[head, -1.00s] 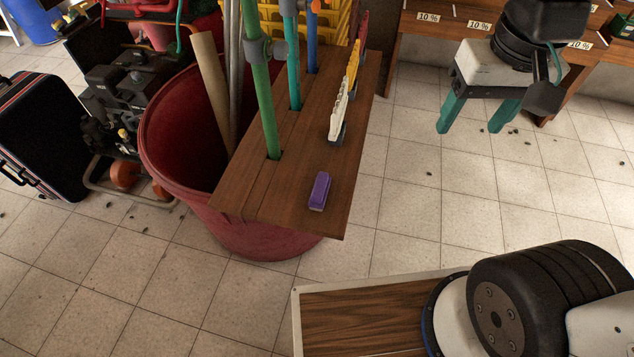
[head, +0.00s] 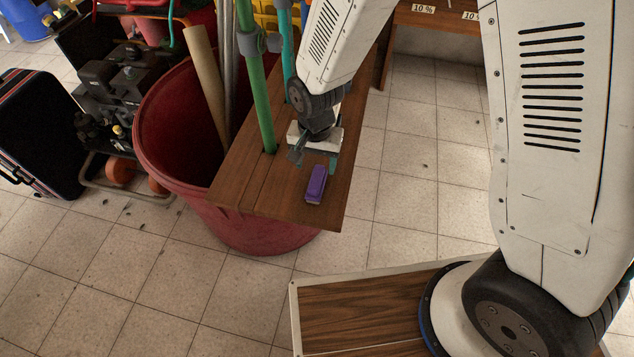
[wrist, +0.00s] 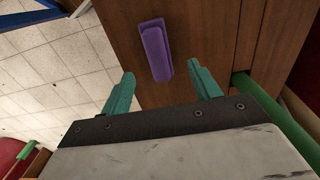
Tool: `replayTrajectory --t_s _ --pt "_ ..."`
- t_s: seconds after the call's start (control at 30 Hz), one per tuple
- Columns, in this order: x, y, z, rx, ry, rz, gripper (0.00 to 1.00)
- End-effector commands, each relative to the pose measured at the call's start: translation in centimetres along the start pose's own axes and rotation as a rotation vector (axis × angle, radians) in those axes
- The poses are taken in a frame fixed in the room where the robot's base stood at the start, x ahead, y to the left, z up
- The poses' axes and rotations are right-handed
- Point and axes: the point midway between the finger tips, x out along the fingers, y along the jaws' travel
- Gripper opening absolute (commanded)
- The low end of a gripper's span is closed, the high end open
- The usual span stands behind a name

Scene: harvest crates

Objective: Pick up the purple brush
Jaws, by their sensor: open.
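The purple brush (head: 316,184) lies on the wooden board (head: 262,203), close to its front right corner. In the wrist view the brush (wrist: 156,50) lies ahead of my gripper, roughly in line with the gap between the two teal fingers. My gripper (head: 315,163) is open and empty, just behind the brush in the head view. In the wrist view my gripper (wrist: 162,90) shows both fingertips apart, with the brush's near end close to the gap. I cannot tell the exact height of the fingers above the board.
A green pole (head: 256,95) stands up through the board, left of my gripper. The board rests over a large red bin (head: 165,150). A black case (head: 35,140) and a machine (head: 125,90) stand at the left. The tiled floor (head: 420,170) right of the board is clear.

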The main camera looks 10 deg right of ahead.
Motion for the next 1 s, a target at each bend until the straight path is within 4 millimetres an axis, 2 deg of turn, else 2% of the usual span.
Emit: replayTrajectory --t_s 0.6,0.9,1.0 --pt "7.5 0.3 0.1 0.001 -0.002 0.002 0.62" --pt "7.8 0.3 0.1 0.001 -0.001 0.001 0.62" --pt "7.8 0.3 0.1 0.001 -0.001 0.001 0.34"
